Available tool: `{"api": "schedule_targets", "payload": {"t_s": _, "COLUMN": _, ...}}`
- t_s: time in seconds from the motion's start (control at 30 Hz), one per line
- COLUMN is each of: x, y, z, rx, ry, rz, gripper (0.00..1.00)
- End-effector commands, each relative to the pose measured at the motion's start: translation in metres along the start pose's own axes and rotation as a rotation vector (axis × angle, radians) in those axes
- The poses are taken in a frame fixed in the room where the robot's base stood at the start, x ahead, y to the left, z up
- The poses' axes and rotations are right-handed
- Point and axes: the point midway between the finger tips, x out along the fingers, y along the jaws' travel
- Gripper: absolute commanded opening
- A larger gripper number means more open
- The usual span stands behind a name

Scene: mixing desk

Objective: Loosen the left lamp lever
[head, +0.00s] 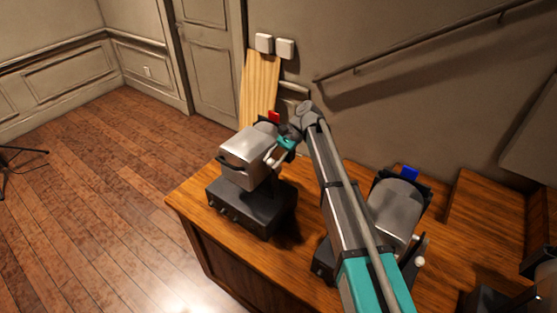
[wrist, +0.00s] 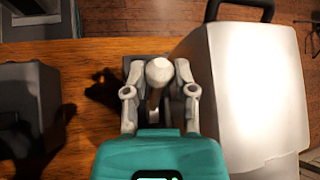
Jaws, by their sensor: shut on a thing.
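The left lamp (head: 243,160) has a pale metal head, a black base and a red tab on top. It stands on the left part of the wooden desk. My gripper (head: 274,160) is at the right side of its head. In the wrist view, the lamp head (wrist: 245,95) fills the right side. The left lamp lever (wrist: 159,72) shows there as a pale round knob on a stem. My gripper's two fingers (wrist: 160,88) are shut on it, one on each side. In the head view the lever is largely hidden by the gripper.
A second lamp with a blue tab (head: 409,174) stands to the right, partly behind my arm. The wooden desk (head: 200,208) has a bare strip at its front left. A wall and a handrail (head: 400,48) lie behind. Open floor lies to the left.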

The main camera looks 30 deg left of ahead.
Motion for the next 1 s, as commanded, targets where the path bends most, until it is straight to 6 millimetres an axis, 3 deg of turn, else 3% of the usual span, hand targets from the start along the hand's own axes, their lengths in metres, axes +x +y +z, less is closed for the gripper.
{"api": "schedule_targets", "payload": {"t_s": 0.53, "x": 0.0048, "y": -0.0083, "z": 0.0042, "rx": -0.004, "ry": -0.021, "rz": -0.010, "gripper": 0.00}}
{"api": "schedule_targets", "payload": {"t_s": 0.57, "x": 0.0050, "y": -0.0084, "z": 0.0043, "rx": -0.004, "ry": -0.021, "rz": -0.009, "gripper": 0.37}}
{"api": "schedule_targets", "payload": {"t_s": 0.73, "x": 0.0058, "y": -0.0081, "z": 0.0047, "rx": -0.005, "ry": -0.021, "rz": -0.007, "gripper": 0.68}}
{"api": "schedule_targets", "payload": {"t_s": 1.0, "x": 0.0065, "y": -0.0074, "z": 0.0051, "rx": -0.004, "ry": -0.022, "rz": -0.004, "gripper": 0.70}}
